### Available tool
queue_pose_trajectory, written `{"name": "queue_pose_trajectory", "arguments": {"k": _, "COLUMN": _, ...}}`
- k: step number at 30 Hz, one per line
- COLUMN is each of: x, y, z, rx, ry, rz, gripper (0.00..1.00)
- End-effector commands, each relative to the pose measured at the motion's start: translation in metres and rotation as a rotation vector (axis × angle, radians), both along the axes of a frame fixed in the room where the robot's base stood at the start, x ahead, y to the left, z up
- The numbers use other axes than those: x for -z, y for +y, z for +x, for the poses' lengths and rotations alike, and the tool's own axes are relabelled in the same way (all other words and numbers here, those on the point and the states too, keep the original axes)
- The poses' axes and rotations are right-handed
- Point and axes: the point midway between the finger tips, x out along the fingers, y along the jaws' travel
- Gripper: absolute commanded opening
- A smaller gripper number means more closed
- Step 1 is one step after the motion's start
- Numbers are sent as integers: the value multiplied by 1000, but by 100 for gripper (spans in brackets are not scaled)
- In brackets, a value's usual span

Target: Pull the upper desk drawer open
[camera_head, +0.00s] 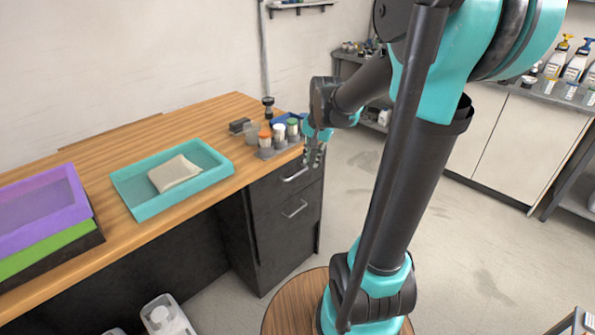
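The desk (215,108) has a dark drawer cabinet at its right end. The upper drawer (272,190) has a silver bar handle (295,174) and looks shut. The lower drawer (280,225) has its own handle (295,209) and also looks shut. My gripper (314,160) hangs pointing down at the desk's right front corner, just right of the upper handle in the picture. Its fingers are small here. I cannot tell whether they are apart, or whether they touch the handle or the drawer front.
A teal tray (148,206) with a folded cloth (175,174) lies on the desk. Small bottles in a grey holder (282,148) stand near the desk corner above the drawers. Purple (38,208) and green trays are stacked at left. A round wooden stool top (292,300) is below.

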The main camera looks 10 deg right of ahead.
Motion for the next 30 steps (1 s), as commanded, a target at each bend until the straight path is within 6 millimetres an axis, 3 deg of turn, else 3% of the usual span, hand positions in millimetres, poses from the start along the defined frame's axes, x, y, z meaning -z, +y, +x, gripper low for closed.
{"name": "queue_pose_trajectory", "arguments": {"k": 1, "x": -9, "y": 2, "z": 23, "rx": 58, "ry": 18, "rz": 21, "gripper": 19}}
{"name": "queue_pose_trajectory", "arguments": {"k": 6, "x": -27, "y": 7, "z": 74, "rx": 238, "ry": 79, "rz": 77, "gripper": 19}}
{"name": "queue_pose_trajectory", "arguments": {"k": 9, "x": -32, "y": 8, "z": 90, "rx": 298, "ry": 99, "rz": 95, "gripper": 19}}
{"name": "queue_pose_trajectory", "arguments": {"k": 14, "x": -30, "y": 10, "z": 98, "rx": 332, "ry": 110, "rz": 104, "gripper": 19}}
{"name": "queue_pose_trajectory", "arguments": {"k": 20, "x": -4, "y": 13, "z": 102, "rx": 331, "ry": 110, "rz": 104, "gripper": 19}}
{"name": "queue_pose_trajectory", "arguments": {"k": 30, "x": 62, "y": 20, "z": 112, "rx": 330, "ry": 109, "rz": 103, "gripper": 19}}
